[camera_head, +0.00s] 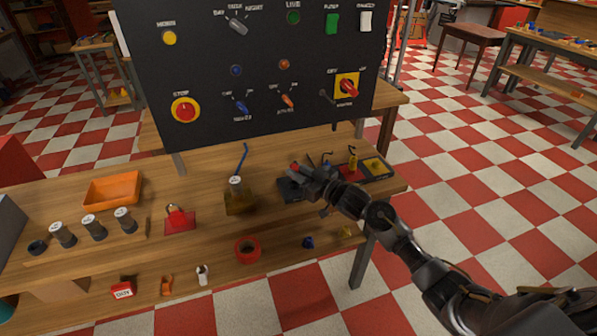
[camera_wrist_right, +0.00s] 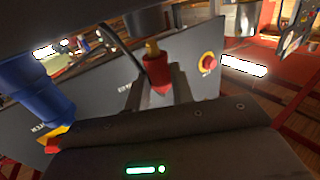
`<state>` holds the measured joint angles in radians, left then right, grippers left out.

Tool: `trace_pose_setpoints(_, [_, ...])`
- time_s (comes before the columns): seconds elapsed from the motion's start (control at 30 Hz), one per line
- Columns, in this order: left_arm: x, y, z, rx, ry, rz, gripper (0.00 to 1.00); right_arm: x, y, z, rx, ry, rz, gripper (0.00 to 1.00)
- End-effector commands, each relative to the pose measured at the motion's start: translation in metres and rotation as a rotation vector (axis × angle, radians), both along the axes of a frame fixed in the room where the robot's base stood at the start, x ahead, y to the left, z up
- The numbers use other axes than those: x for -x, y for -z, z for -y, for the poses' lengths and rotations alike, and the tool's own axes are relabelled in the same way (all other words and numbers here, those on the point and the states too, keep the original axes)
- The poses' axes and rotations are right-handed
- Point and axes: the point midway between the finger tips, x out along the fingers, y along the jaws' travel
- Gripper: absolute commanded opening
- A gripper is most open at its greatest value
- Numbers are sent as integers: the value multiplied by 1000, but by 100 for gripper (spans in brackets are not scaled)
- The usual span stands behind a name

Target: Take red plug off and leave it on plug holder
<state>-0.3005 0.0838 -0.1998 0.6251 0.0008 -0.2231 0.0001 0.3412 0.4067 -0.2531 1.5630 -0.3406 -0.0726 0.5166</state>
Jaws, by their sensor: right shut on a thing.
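The red plug (camera_wrist_right: 156,75) shows in the right wrist view, between the fingers of my right gripper (camera_wrist_right: 160,88). A brass-coloured piece stands at its upper end, close under a dark grey cylinder (camera_wrist_right: 148,20); I cannot tell whether they touch. In the head view my right gripper (camera_head: 300,176) is low over the right part of the workbench, beside a dark block (camera_head: 290,190). The gripper is shut on the red plug, and its fingers hide most of the plug there. I cannot tell for sure which item is the plug holder. My left gripper is out of view.
A blue part (camera_wrist_right: 35,90) is close in the wrist view.

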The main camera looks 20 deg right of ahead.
Motion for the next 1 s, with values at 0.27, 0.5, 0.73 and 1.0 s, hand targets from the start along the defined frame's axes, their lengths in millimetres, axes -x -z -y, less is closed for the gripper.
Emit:
trace_pose_setpoints(0.27, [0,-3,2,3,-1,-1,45,0,0,0,-1,0,0,1])
trace_pose_setpoints(0.5, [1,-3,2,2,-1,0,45,0,1,0,0,0,0,1])
trace_pose_setpoints(0.73, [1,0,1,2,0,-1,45,0,6,0,-1,0,0,1])
trace_pose_setpoints(1.0, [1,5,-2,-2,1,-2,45,0,12,0,0,0,0,1])
